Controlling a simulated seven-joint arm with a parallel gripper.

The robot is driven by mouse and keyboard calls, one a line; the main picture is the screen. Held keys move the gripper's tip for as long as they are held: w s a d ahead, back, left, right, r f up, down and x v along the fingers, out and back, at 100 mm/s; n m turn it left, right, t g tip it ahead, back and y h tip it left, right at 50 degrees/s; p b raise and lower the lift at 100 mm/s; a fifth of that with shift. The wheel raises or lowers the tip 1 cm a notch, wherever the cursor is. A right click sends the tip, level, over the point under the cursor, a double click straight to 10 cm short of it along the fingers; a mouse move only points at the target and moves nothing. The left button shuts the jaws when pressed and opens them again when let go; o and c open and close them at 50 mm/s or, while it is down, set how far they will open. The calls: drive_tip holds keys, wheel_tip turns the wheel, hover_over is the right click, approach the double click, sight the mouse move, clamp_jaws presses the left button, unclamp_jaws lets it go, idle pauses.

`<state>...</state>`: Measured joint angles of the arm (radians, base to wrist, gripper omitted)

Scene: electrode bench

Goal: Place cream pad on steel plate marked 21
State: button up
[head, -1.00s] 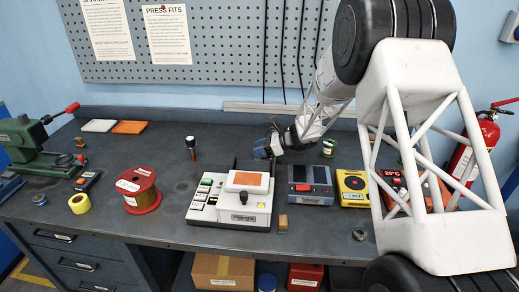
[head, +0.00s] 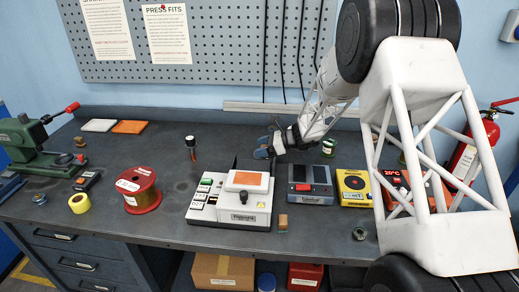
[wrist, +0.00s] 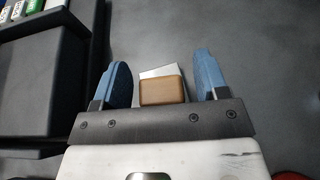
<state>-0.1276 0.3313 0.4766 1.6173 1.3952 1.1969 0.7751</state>
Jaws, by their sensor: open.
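A flat pale, whitish square pad (head: 99,125) lies at the back left of the bench, beside an orange one; I cannot tell whether it is the cream pad. No mark 21 is readable in either view. My gripper (head: 262,151) is open above the bench, behind the white press-like machine. In the wrist view, my gripper (wrist: 166,85) has its two blue fingers spread. Between them shows a tan block (wrist: 163,91) overlapping a pale grey, metallic-looking plate (wrist: 157,71); neither finger visibly touches them.
The white machine (head: 210,215) with an orange top stands mid-bench. Right of it are a grey box (head: 310,199) and a yellow device (head: 353,181). A tan block (head: 283,220) stands near the front. The back middle is fairly clear.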

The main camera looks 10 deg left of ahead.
drive_tip(key=v, duration=1.1)
idle(0.6)
drive_tip(key=s+d+r+n+h, duration=0.35)
drive_tip(key=s+r, duration=0.35)
drive_tip(key=s, duration=0.5)
drive_tip(key=s+d+r+n+h, duration=0.3)
drive_tip(key=s+r+n, duration=0.3)
drive_tip(key=s, duration=0.7)
drive_tip(key=s+d+r+n+t+h, duration=0.1)
drive_tip(key=s+d+n+h, duration=0.1)
drive_tip(key=s, duration=0.7)
drive_tip(key=s+d+r+n+h, duration=0.1)
drive_tip(key=s+d, duration=0.4)
drive_tip(key=s, duration=0.5)
drive_tip(key=s+d+r+n+t+h, duration=0.1)
drive_tip(key=s+d+n+h, duration=0.2)
drive_tip(key=s, duration=0.6)
drive_tip(key=shift+s+d+n+t+h, duration=0.15)
drive_tip(key=shift+d+n+t+h, duration=0.3)
drive_tip(key=shift+n, duration=0.7)
